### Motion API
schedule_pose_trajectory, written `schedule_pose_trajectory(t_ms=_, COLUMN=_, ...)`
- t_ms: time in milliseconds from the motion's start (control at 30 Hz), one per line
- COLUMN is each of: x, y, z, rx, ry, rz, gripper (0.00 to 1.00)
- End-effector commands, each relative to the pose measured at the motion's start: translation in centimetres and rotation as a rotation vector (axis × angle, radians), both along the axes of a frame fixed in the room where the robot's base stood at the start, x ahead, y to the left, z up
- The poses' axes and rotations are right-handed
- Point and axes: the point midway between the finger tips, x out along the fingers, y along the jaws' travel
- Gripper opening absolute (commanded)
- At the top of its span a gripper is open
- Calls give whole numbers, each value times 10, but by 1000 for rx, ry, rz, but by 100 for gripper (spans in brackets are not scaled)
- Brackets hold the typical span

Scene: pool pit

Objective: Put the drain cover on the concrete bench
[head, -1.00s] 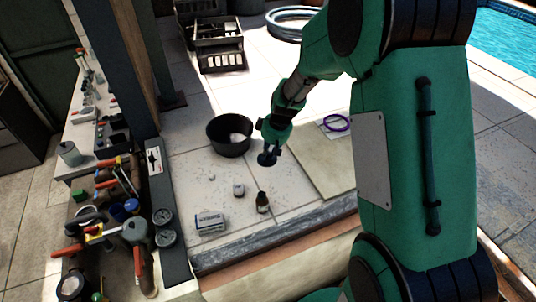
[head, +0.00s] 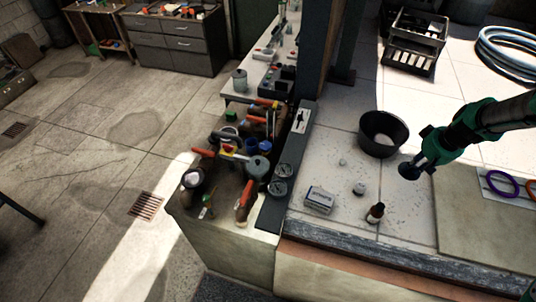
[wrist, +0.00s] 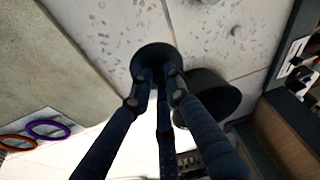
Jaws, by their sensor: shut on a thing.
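My gripper (head: 418,164) is shut on a dark round disc (head: 408,172), which looks like the drain cover. In the wrist view the disc (wrist: 150,53) sits at the tips of my gripper's fingers (wrist: 159,78), its flat face partly hidden by them. It is held above the pale tiled surface, to the right of a black bowl.
A dark post (head: 314,55) rises behind the bench. A purple ring (head: 503,183) lies right. Open floor (head: 100,150) spreads left.

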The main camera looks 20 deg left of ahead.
Motion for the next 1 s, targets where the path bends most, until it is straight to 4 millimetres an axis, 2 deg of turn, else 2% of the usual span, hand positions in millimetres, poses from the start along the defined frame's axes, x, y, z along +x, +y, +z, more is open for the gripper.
schedule_pose_trajectory(t_ms=67, x=0, y=0, z=17, rx=0, ry=-2, rz=0, gripper=0)
schedule_pose_trajectory(t_ms=233, x=9, y=31, z=12, rx=2, ry=2, rz=49, gripper=0)
schedule_pose_trajectory(t_ms=367, x=19, y=63, z=11, rx=3, ry=0, rz=100, gripper=0)
schedule_pose_trajectory(t_ms=700, x=37, y=168, z=10, rx=7, ry=0, rz=257, gripper=0)
schedule_pose_trajectory(t_ms=1000, x=37, y=266, z=9, rx=10, ry=0, rz=398, gripper=0)
